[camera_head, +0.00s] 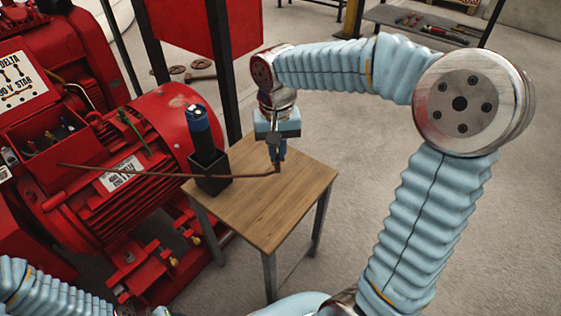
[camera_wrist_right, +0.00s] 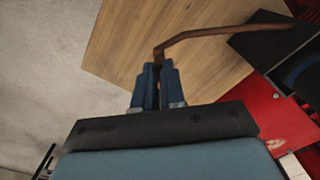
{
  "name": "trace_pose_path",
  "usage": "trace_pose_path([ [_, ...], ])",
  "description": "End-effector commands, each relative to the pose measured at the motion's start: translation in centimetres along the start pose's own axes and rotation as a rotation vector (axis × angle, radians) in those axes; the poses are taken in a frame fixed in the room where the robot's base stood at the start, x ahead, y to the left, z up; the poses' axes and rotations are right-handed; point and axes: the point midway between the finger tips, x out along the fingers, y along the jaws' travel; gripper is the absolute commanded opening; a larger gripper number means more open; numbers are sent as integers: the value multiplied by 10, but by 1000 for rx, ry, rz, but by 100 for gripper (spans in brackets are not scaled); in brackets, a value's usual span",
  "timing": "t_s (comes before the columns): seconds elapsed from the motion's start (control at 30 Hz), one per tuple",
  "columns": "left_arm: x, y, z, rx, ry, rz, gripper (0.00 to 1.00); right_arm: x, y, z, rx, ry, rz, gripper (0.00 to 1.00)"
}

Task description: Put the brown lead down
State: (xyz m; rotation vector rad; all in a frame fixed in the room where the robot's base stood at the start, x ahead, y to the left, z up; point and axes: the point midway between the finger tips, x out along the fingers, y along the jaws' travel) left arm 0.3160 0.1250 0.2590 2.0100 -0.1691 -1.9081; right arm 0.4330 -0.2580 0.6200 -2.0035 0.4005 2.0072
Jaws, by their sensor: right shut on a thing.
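The brown lead (camera_head: 150,173) is a long thin bent piece. Its near end is in my right gripper (camera_head: 277,163), and its other end reaches left in front of the red motor. In the right wrist view the lead (camera_wrist_right: 215,33) rises from between the blue fingertips of my right gripper (camera_wrist_right: 158,80), which are shut on it. The gripper is over the wooden table (camera_head: 262,215), close to its top; whether the lead touches the table is unclear. My left gripper is out of view; only part of my left arm shows at the lower left.
A black square holder (camera_head: 212,184) with a blue-and-black tool (camera_head: 201,130) upright in it stands on the table's left side. The red motor (camera_head: 130,170) with its open terminal box is left of the table. The table's front and right are bare.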

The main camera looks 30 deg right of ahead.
Motion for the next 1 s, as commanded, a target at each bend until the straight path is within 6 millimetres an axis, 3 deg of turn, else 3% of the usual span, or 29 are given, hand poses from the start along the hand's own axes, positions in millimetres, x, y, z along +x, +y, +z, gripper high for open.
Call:
trace_pose_path([
  [0.27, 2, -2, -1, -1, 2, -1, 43, 21, 9, -14, 0, -1, 0, 0],
  [0.5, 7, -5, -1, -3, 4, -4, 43, 54, 11, -17, -1, 1, 0, 0],
  [0.87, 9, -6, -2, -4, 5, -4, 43, 58, 11, -17, -1, 1, -1, 0],
  [0.9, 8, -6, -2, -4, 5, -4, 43, 57, 11, -17, -1, 1, -1, 16],
  [1.0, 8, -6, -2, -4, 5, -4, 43, 57, 11, -16, -1, 1, -1, 31],
])
